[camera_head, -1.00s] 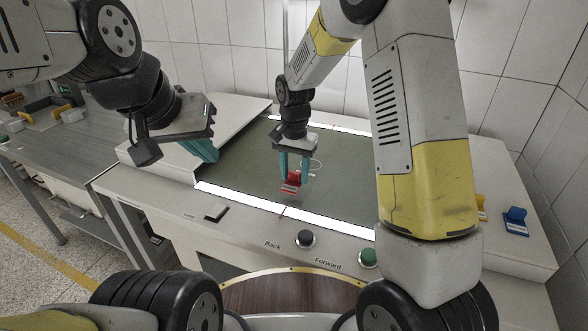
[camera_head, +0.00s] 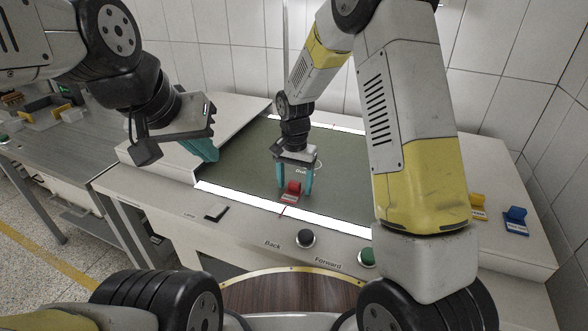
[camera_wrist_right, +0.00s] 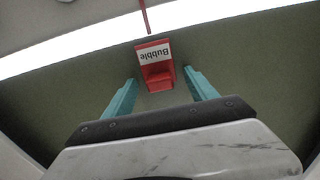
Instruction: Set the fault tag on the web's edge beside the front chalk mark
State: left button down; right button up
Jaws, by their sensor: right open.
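The red fault tag (camera_head: 292,189) sits on the front part of the green web (camera_head: 245,165), close to the lit front strip. In the right wrist view, the tag (camera_wrist_right: 157,66) carries a white label reading "Bubble". My right gripper (camera_head: 294,192) is open, with one teal finger on each side of the tag and gaps between. A thin red mark (camera_wrist_right: 145,16) crosses the bright strip just beyond the tag's label end.
Yellow (camera_head: 478,207) and blue (camera_head: 515,218) tags stand on the right panel, beside my right arm. Black Back (camera_head: 306,238) and green Forward (camera_head: 367,257) buttons and a lamp switch (camera_head: 216,211) line the front ledge. The web left of the tag is clear.

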aim_at(295, 182)
notch_tip(295, 182, up, 12)
jog(key=s+d+r+n+t+y, duration=0.2)
jog(key=s+d+r+t, duration=0.1)
jog(key=s+d+r, duration=0.7)
jog(key=s+d+r+n+t, duration=0.1)
jog(key=s, duration=0.5)
jog(key=s+d+r+n+t, duration=0.2)
jog(key=s, duration=0.4)
jog(key=shift+r, duration=0.3)
jog(key=shift+s, duration=0.1)
